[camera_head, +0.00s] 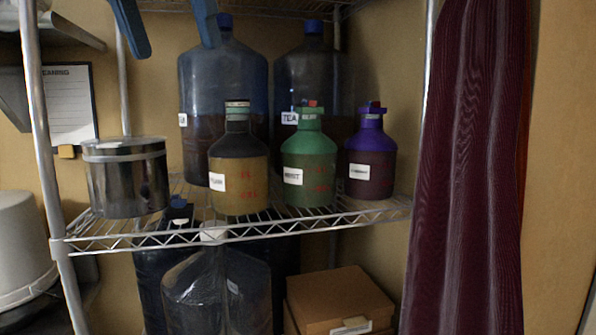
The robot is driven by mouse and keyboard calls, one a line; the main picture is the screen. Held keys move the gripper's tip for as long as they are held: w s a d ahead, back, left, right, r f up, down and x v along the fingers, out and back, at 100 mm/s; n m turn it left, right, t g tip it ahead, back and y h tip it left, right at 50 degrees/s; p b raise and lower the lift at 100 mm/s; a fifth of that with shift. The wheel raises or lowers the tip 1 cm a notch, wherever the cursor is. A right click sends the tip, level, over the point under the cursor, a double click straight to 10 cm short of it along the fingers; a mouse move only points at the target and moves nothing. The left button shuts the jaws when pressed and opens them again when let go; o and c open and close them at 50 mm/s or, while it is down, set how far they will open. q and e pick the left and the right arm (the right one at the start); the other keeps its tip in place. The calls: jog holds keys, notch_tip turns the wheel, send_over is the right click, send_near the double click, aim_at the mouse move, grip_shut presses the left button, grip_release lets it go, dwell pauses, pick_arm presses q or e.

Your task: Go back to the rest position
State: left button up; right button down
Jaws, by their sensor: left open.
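My left gripper (176,50) shows only as two blue fingers at the top left of the head view. The fingers are wide apart with nothing between them. One finger overlaps the left large blue jug in the picture; the other is above the metal pot. The rest of this gripper is cut off by the top edge. My right gripper is not in view.
A wire shelf (240,231) holds a metal pot (127,185), a yellow bottle (238,172), a green bottle (309,160), a purple-topped bottle (370,150) and two large jugs (222,80). Below are clear containers and a cardboard box (340,297). A maroon curtain (465,170) hangs right.

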pick_arm(q)
jog(key=w+d+f+n+g+h, duration=0.2)
jog(key=w+d+f+g+h, duration=0.15)
jog(key=d+f+h, duration=0.95)
jog(key=w+d+f+n+g+h, duration=0.1)
jog(key=w+d+f+g+h, duration=0.25)
jog(key=d+f+h, duration=0.95)
jog(key=w+a+f+n+t+y, duration=0.1)
jog(key=a+f+n+t+y, duration=0.55)
jog(key=f+n, duration=0.3)
jog(key=a+f+n+t+y, duration=0.65)
jog(key=f+n, duration=0.25)
jog(key=f, duration=0.2)
jog(key=w+a+f+n+t+y, duration=0.1)
jog(key=a+f+n+t+y, duration=0.4)
jog(key=f+n+t, duration=0.35)
jog(key=s+a+f+n+g+y, duration=0.3)
jog(key=s+a+f+g, duration=0.1)
jog(key=s+f, duration=0.5)
jog(key=s+a+f+n+g+y, duration=0.3)
jog(key=s+a+f+g, duration=0.2)
jog(key=s+f, duration=0.5)
notch_tip(320, 180, down, 3)
jog(key=shift+s+a+r+y, duration=0.15)
jog(key=shift+a+y, duration=0.25)
jog(key=shift+a, duration=0.75)
